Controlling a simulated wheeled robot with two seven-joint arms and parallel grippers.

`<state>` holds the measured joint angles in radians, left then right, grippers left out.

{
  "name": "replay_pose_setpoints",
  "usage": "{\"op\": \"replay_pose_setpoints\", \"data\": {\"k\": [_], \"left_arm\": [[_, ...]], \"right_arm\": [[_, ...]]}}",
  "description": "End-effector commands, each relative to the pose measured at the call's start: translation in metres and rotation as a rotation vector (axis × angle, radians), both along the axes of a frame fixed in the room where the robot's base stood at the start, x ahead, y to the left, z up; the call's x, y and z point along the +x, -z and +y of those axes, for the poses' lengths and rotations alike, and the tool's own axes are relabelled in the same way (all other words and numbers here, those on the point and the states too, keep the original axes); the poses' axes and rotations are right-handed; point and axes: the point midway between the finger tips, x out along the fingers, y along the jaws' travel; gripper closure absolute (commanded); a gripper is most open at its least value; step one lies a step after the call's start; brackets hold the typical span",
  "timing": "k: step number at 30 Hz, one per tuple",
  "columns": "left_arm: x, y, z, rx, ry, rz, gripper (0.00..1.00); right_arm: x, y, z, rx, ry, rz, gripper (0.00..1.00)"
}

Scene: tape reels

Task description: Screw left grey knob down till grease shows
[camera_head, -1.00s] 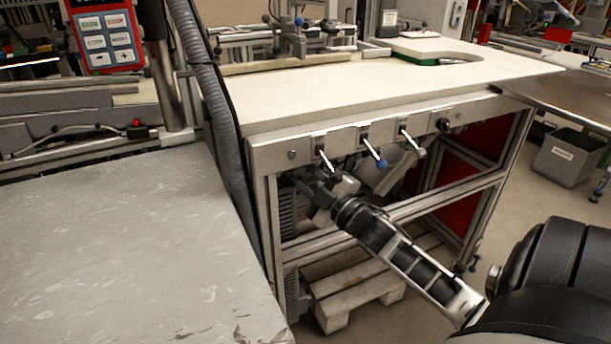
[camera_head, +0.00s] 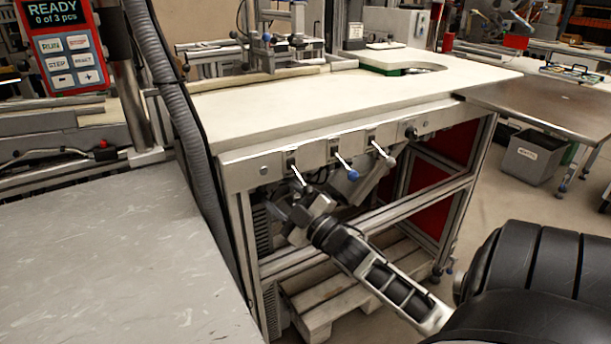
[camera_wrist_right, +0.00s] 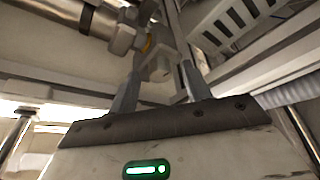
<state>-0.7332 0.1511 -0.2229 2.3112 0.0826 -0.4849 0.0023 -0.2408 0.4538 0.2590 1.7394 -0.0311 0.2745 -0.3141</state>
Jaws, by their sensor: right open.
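Under the front edge of the white bench (camera_head: 330,98), three levers hang from a metal rail (camera_head: 240,176). The left lever (camera_head: 297,170) runs down toward my right gripper (camera_head: 284,205), and its end is hard to make out. The middle lever has a blue knob (camera_head: 352,175), and the right lever has a grey knob (camera_head: 390,162). In the right wrist view my fingers (camera_wrist_right: 158,92) are apart. A grey blocky fitting (camera_wrist_right: 155,68) with an orange-yellow patch shows between and beyond them; contact cannot be told. I see no clear grease. My left gripper is not in view.
A dark knob (camera_head: 410,133) sits on the rail at the right. A grey ribbed hose (camera_head: 185,115) and a grey-topped surface (camera_head: 90,260) stand at the left. A wooden pallet (camera_head: 325,300) lies under the bench. The red panel (camera_head: 62,45) reads READY, 0 of 3 pcs.

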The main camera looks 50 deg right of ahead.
Motion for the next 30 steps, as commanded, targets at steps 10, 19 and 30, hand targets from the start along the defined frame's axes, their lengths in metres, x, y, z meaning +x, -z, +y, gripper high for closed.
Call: {"op": "replay_pose_setpoints", "data": {"k": [10,19,30], "left_arm": [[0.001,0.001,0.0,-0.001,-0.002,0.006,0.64],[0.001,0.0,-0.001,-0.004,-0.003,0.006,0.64],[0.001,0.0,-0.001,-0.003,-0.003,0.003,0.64]], "right_arm": [[-0.076,0.021,0.001,0.002,0.001,0.006,0.51],[-0.131,0.036,0.002,0.001,0.001,0.003,0.51],[-0.146,0.038,0.002,0.0,0.0,-0.001,0.51]]}}
